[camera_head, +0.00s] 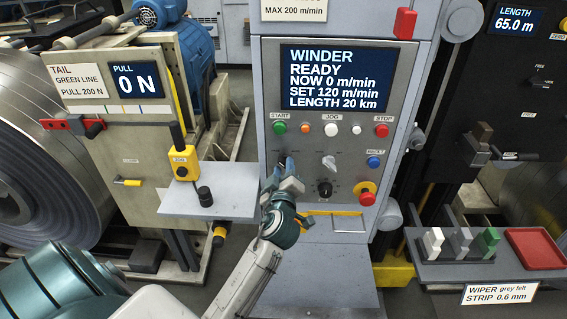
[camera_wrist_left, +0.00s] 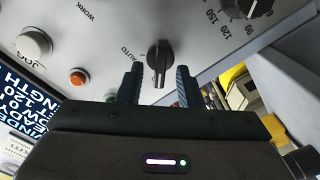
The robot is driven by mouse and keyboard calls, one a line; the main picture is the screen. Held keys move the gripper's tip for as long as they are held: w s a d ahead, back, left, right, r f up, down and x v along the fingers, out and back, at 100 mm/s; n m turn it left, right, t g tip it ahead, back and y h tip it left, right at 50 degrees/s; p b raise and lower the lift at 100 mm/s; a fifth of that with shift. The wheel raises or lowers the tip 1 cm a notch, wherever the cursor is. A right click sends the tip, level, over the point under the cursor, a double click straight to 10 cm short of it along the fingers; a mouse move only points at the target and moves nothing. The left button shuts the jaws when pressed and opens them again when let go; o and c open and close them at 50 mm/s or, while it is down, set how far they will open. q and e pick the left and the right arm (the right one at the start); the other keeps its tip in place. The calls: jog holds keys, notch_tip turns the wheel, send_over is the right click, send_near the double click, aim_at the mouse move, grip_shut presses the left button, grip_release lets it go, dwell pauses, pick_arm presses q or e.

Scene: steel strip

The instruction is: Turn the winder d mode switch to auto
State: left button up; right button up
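The grey winder panel (camera_head: 400,90) has a screen reading WINDER READY. In the left wrist view a black rotary switch (camera_wrist_left: 159,62) stands out from this panel, with the label AUTO just left of it. A pale mark shows on the switch's lower end in that view. My left gripper (camera_wrist_left: 158,88) is open, its two dark fingers on either side of the switch, with a visible gap to each side. In the head view my left gripper (camera_head: 284,170) is at the panel's lower left and hides this switch. My right gripper is not in view.
A pale knob (camera_head: 329,162), a black numbered dial (camera_head: 325,188) and a red emergency button (camera_head: 367,197) are close to the gripper on the right. Start, orange, jog and stop buttons line the row above. A grey shelf (camera_head: 225,200) juts out on the left.

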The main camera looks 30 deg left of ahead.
pick_arm(q)
jog(key=shift+w+a, duration=0.25)
jog(key=shift+w, duration=0.1)
jog(key=shift+c, duration=0.2)
grip_shut()
